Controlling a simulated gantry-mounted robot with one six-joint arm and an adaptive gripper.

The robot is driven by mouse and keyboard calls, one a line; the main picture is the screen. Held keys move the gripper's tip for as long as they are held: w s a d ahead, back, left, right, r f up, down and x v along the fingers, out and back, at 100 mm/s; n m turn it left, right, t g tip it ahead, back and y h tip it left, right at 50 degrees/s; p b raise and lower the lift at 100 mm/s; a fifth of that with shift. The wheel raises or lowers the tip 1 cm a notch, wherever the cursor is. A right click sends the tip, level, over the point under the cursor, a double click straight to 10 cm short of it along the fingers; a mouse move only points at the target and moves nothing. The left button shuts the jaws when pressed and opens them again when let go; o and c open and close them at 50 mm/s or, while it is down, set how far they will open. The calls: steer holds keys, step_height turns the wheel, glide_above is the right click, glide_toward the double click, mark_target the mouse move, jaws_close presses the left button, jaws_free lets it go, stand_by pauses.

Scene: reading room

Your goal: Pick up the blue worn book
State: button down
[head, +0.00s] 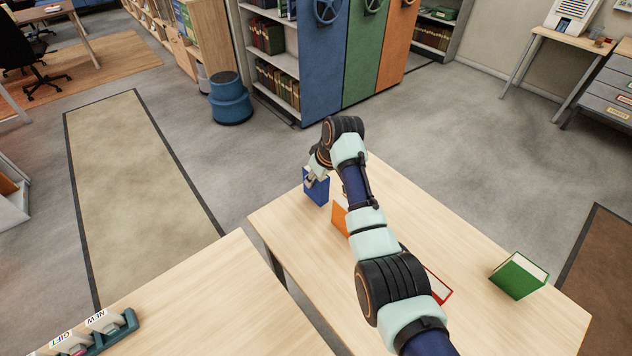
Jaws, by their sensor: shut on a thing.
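The blue book (316,188) stands upright at the far left end of the wooden table, in the head view. My gripper (313,178) is at the top of the blue book and is shut on it. The fingertips are small in the view, and my wrist covers part of them. I cannot tell whether the book touches the table or is slightly above it. Wear on its cover is too small to make out.
An orange book (340,219) stands close to the blue one, partly behind my arm. A red book (438,288) is mostly hidden by my arm. A green book (519,275) stands at the right. The wooden table (480,245) is bare between them.

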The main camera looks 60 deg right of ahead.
step_height(320, 180, up, 18)
steer(key=p, duration=0.4)
steer(key=shift+p, duration=0.3)
